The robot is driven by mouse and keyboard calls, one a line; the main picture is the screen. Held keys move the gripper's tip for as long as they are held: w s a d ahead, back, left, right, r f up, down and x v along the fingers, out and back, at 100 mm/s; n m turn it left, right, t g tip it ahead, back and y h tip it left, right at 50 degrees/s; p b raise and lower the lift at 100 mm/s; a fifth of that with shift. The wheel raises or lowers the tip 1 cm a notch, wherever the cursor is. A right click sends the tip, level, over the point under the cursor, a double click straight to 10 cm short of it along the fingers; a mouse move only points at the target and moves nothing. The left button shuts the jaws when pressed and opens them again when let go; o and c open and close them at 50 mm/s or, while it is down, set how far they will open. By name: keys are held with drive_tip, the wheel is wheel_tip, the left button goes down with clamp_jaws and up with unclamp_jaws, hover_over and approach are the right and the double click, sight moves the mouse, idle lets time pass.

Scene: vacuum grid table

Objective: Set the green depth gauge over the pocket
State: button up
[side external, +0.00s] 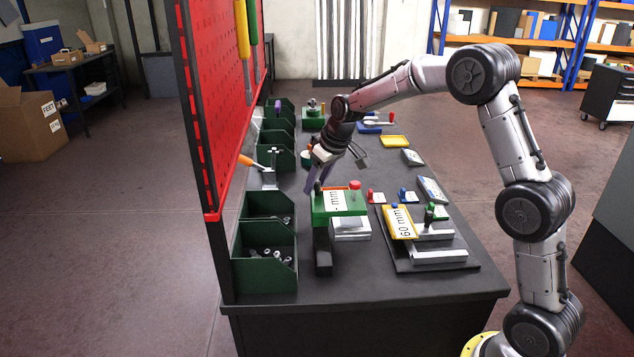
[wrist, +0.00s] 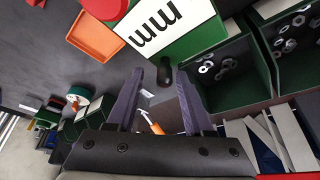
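The green depth gauge (side external: 358,207) has a white "mm" label, a red knob and a dark upright grip at its left end. It is at the near left of the table, above a grey block (side external: 352,232) and a dark post (side external: 323,255); I cannot tell what it rests on. In the wrist view the gauge (wrist: 197,42) is at the top, with the dark grip just beyond my fingertips. My gripper (side external: 317,181) is at the gauge's left end. In the wrist view its fingers (wrist: 161,88) are apart with nothing clamped between them. I cannot make out the pocket.
A yellow gauge marked 60 mm (side external: 400,222) lies on a dark plate with grey bars to the right. Green bins (side external: 264,272) line the left edge below the red pegboard (side external: 205,95). Small coloured parts and a yellow tray (side external: 395,141) are further back.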

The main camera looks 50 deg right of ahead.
sight(332, 202)
drive_tip(key=v, duration=1.4)
drive_tip(key=shift+f, duration=0.1)
drive_tip(key=s+a+r+n+t, duration=0.1)
drive_tip(key=s+a+r, duration=0.3)
drive_tip(key=s, duration=0.4)
drive_tip(key=s+a+r+t, duration=0.1)
drive_tip(key=s+a+r, duration=0.25)
drive_tip(key=s, duration=0.45)
drive_tip(key=s+a+f+m+g, duration=0.1)
drive_tip(key=s+a+f, duration=0.1)
drive_tip(key=s+f, duration=1)
drive_tip(key=s, duration=0.3)
drive_tip(key=shift+s, duration=0.15)
